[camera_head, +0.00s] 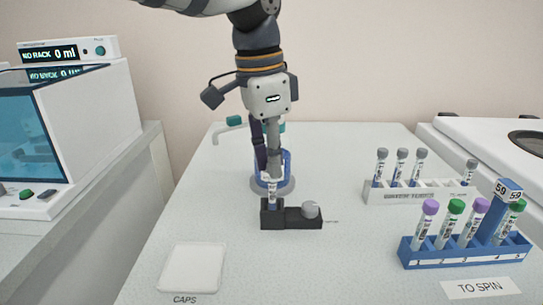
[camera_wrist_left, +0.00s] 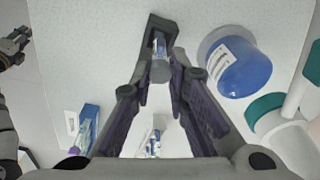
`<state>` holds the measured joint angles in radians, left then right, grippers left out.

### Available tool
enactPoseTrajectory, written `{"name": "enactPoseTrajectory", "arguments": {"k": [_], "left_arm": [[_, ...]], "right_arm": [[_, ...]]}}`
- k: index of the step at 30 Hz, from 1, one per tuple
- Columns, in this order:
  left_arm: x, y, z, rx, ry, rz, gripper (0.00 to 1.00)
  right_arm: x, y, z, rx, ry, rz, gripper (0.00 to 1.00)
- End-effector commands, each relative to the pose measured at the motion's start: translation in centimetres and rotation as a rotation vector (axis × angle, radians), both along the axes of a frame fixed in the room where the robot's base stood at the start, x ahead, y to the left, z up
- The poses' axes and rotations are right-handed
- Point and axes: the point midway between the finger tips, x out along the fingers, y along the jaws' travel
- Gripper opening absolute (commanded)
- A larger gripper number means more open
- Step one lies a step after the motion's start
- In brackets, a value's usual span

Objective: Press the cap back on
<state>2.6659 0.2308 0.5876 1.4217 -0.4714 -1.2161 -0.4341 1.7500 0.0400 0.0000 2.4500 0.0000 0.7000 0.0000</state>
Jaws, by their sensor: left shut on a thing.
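A clear labelled tube (camera_head: 271,191) stands upright in the left end of a small black block (camera_head: 290,217) on the table. My left gripper (camera_head: 272,172) points straight down over the tube. In the left wrist view, its two fingers (camera_wrist_left: 160,75) close on a grey cap (camera_wrist_left: 160,71) at the near end of the tube (camera_wrist_left: 160,46). The cap lines up with the tube; I cannot tell how firmly it is seated. The cap is hidden behind the fingers in the head view. Part of my right gripper (camera_wrist_left: 14,42) seems to show at the left wrist view's edge.
A blue container (camera_head: 287,160) stands close behind. A white caps tray (camera_head: 192,268) lies front left. A white rack (camera_head: 400,195) and blue rack (camera_head: 465,252) of capped tubes stand right.

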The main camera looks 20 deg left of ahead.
Motion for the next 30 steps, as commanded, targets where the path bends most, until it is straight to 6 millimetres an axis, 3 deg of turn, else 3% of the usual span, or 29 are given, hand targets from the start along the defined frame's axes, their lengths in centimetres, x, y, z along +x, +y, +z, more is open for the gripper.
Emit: {"name": "enactPoseTrajectory", "arguments": {"k": [21,24,30], "left_arm": [[-0.01,0.01,-0.51,0.0,0.001,0.0,0.08],[0.0,0.0,-0.48,0.0,0.0,0.0,0.36],[0.0,0.0,-0.49,0.0,0.0,0.0,0.39]], "right_arm": [[0.0,0.0,0.0,0.0,0.0,0.0,0.33],[0.0,0.0,0.0,0.0,0.0,0.0,0.33],[0.0,0.0,0.0,0.0,0.0,0.0,0.33]]}}
